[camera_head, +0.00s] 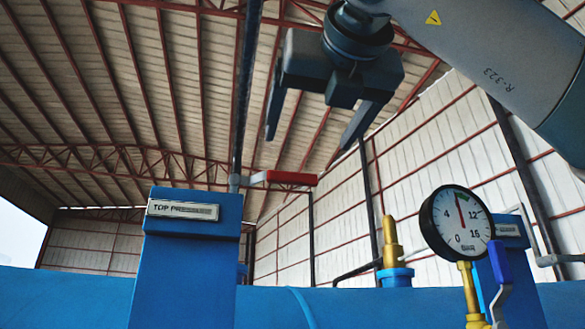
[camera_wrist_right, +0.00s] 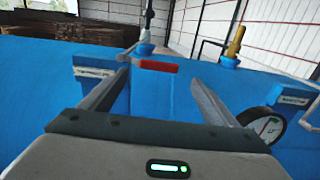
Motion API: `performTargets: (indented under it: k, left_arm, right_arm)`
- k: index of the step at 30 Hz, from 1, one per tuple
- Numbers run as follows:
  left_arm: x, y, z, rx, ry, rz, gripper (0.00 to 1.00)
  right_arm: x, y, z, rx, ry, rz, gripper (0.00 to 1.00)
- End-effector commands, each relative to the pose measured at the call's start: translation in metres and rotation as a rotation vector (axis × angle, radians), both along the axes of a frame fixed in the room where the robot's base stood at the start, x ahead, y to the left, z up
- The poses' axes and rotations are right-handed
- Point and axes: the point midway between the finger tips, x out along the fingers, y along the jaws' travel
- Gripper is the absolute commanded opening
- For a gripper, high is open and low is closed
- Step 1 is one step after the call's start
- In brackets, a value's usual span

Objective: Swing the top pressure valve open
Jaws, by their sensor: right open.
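The top pressure valve has a red lever handle (camera_head: 290,178) on a pipe behind the blue box labelled "TOP PRE…" (camera_head: 183,210). The handle lies roughly level and points right from the pipe. In the right wrist view the red handle (camera_wrist_right: 158,66) shows between the fingertips, past their ends. My right gripper (camera_head: 308,142) is open and empty, pointing down, above the handle in the head view. Its fingers (camera_wrist_right: 163,70) appear apart from the handle, though the depth gap is hard to judge. My left gripper is not in view.
A round pressure gauge (camera_head: 457,222) stands at the right on a brass stem, beside a blue-handled valve (camera_head: 500,262). A brass fitting (camera_head: 391,242) rises between handle and gauge. The blue vessel (camera_head: 345,308) fills the bottom. Open air surrounds the handle's upper side.

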Motion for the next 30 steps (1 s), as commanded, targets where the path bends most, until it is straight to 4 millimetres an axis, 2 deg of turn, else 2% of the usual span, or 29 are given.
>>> performTargets:
  k: [1,3,6,11,21,25,30]
  left_arm:
    - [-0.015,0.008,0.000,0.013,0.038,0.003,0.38]
    - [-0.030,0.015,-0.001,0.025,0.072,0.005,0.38]
    - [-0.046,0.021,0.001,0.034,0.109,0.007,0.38]
    - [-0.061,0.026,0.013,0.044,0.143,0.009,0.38]
    - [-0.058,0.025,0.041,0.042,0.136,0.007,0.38]
    - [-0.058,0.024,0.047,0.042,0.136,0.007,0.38]
    - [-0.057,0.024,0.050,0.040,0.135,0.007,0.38]
  right_arm:
    - [0.007,0.001,0.002,-0.001,0.003,0.000,0.82]
    - [0.015,0.003,0.002,0.000,0.001,0.000,0.82]
    - [0.027,0.005,0.002,-0.001,0.002,0.000,0.82]
    - [0.056,0.011,0.003,-0.002,0.003,0.000,0.82]
    - [0.112,0.022,0.003,0.000,0.002,0.000,0.82]
    - [0.127,0.025,0.002,0.000,0.002,0.000,0.82]
    - [0.135,0.027,0.001,0.000,0.000,0.001,0.82]
